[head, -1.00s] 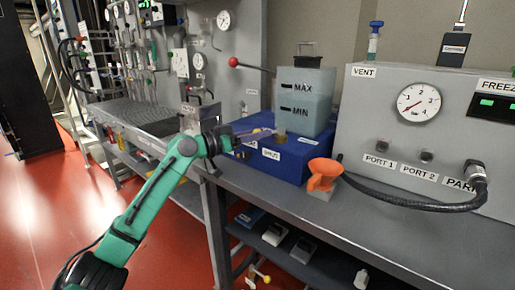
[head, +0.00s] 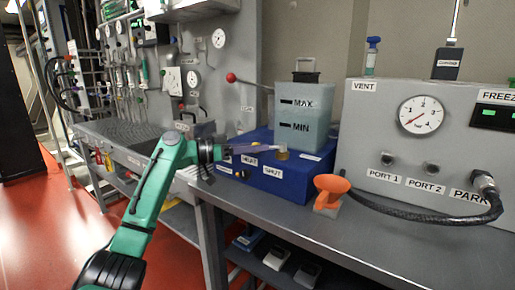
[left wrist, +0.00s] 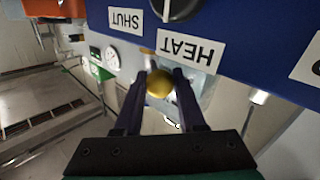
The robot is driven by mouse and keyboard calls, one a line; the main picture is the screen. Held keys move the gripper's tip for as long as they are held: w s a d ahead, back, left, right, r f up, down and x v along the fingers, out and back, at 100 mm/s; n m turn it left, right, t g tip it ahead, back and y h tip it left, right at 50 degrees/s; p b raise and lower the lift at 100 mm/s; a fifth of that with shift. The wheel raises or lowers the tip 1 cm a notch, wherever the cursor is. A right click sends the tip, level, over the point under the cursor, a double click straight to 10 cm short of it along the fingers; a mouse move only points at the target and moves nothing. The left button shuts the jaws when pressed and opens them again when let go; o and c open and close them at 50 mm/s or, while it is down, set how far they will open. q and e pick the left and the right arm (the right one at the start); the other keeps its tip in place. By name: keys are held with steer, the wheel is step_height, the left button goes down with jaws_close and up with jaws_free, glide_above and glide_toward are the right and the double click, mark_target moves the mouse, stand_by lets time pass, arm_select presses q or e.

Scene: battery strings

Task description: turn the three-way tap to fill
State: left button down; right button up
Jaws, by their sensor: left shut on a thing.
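A dark round knob (left wrist: 175,8) with a white line sits between the SHUT label (left wrist: 126,19) and the HEAT label (left wrist: 188,49). I cannot tell the tap's setting. My right gripper is out of view.
A tank (head: 303,117) marked MAX and MIN stands on the blue box. A red-knobbed lever (head: 232,78) is left of it. The front bench strip is clear.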

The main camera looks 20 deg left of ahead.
arm_select(q)
steer(key=c, duration=0.5)
jaws_free()
steer(key=shift+w, duration=0.1)
steer(key=shift+a, duration=0.1)
steer(key=b+v, duration=0.2)
steer(key=v, duration=1.2)
steer(key=shift+a, duration=0.15)
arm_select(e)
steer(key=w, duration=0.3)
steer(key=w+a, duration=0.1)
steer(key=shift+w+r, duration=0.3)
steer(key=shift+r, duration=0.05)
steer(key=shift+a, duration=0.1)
